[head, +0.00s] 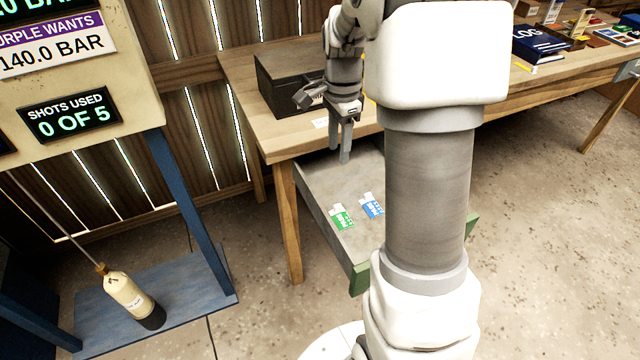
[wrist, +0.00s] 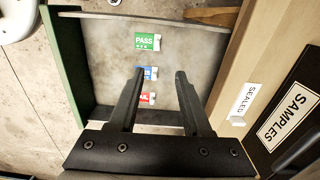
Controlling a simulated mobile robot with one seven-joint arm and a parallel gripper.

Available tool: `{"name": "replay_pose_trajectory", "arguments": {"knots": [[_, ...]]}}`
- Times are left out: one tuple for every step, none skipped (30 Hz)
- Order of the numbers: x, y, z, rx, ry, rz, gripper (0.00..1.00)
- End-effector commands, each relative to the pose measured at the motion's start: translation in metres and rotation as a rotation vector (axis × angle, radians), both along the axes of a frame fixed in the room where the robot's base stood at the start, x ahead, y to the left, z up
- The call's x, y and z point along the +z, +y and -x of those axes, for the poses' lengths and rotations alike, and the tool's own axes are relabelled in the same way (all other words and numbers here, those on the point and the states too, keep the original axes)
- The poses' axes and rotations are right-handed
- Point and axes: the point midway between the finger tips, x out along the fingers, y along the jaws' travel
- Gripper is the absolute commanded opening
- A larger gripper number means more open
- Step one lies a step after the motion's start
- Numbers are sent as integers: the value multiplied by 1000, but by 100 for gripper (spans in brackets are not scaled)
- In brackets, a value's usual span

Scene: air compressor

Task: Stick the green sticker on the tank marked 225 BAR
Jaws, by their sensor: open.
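The green sticker (head: 342,217), reading PASS in the wrist view (wrist: 147,41), lies flat in the open drawer (head: 318,192). A blue sticker (head: 372,206) lies beside it and a red one (wrist: 146,97) shows beyond the blue in the wrist view. My gripper (head: 342,155) is open and empty, fingers pointing down above the drawer. In the wrist view its fingertips (wrist: 160,74) frame the blue and red stickers, with the green one outside them. One cream tank (head: 126,293) stands on a blue stand; its label is too small to read.
A dark box (head: 290,78), labelled SAMPLES in the wrist view, sits on the wooden workbench (head: 250,105) by my gripper. A panel (head: 75,75) above the tank reads SHOTS USED 0 OF 5 and PURPLE WANTS 140.0 BAR. Bare floor lies between drawer and stand.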

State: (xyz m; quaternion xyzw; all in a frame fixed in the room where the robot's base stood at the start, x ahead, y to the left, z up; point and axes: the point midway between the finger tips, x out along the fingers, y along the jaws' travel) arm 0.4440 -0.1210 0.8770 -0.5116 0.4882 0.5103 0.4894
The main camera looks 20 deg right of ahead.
Motion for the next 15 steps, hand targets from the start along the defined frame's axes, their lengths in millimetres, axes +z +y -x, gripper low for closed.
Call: {"name": "replay_pose_trajectory", "arguments": {"knots": [[-9,-1,0,-10,5,-1,49],[-13,-1,-1,-13,6,-1,49],[-19,-2,-1,-15,6,-1,49],[-25,-2,-1,-15,7,-1,49],[-31,-2,0,-15,7,-1,49],[-41,-2,0,-14,7,-1,49],[-48,-1,0,-14,7,-1,49],[-54,-1,0,-13,8,-2,49],[-63,-1,0,-12,7,-1,49],[-70,-1,0,-12,8,-2,49],[-77,-1,0,-12,7,-1,49],[-85,-1,0,-12,7,-1,49],[-91,-1,0,-12,7,-1,49],[-97,-1,0,-12,6,-1,49],[-104,-1,1,-12,7,-2,49]]}}
